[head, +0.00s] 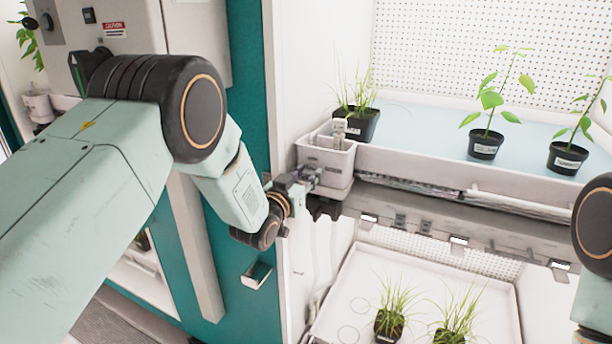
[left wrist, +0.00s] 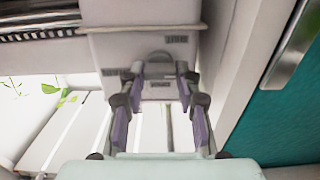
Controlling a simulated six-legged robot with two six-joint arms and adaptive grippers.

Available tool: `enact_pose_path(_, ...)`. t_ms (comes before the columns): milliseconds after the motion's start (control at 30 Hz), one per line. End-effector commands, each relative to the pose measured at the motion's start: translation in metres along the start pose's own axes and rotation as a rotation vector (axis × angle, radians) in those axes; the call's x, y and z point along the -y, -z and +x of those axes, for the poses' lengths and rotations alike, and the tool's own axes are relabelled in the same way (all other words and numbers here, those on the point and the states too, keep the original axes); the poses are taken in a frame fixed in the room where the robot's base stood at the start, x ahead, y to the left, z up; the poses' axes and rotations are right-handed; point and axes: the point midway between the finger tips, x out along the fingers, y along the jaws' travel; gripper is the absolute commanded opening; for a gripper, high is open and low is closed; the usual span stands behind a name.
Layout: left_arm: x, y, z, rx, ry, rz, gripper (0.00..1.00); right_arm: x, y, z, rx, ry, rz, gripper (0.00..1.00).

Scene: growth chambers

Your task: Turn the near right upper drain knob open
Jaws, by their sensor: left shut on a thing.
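The upper drain box (head: 327,157) is a white box at the left end of the upper tray. It also fills the top middle of the left wrist view (left wrist: 115,48). The drain knob (left wrist: 160,56) shows there as a small grey rounded piece on the box's face, between my fingertips. My left gripper (head: 308,177) is at the front of the box. In the left wrist view its two fingers (left wrist: 160,70) stand on either side of the knob, shut on it. In the head view the gripper hides the knob. My right gripper is out of view.
The upper tray (head: 400,165) holds several potted plants, with a grassy pot (head: 357,124) just behind the box. A lower tray (head: 345,285) with grassy pots is below. A teal post (head: 245,110) and white side wall stand close left; a metal handle (left wrist: 294,45) shows nearby.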

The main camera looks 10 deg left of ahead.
Motion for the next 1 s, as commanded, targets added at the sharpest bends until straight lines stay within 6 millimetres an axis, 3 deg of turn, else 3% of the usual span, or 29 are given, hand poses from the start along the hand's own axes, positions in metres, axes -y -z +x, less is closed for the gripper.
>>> enact_pose_path(467, 0.0, 0.0, 0.0, -0.002, 0.0, 0.086, 0.01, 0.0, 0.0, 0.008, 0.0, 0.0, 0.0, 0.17)
enact_pose_path(1000, -0.003, -0.003, 0.0, -0.003, 0.001, 0.557, 0.01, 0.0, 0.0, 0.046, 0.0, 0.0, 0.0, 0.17)
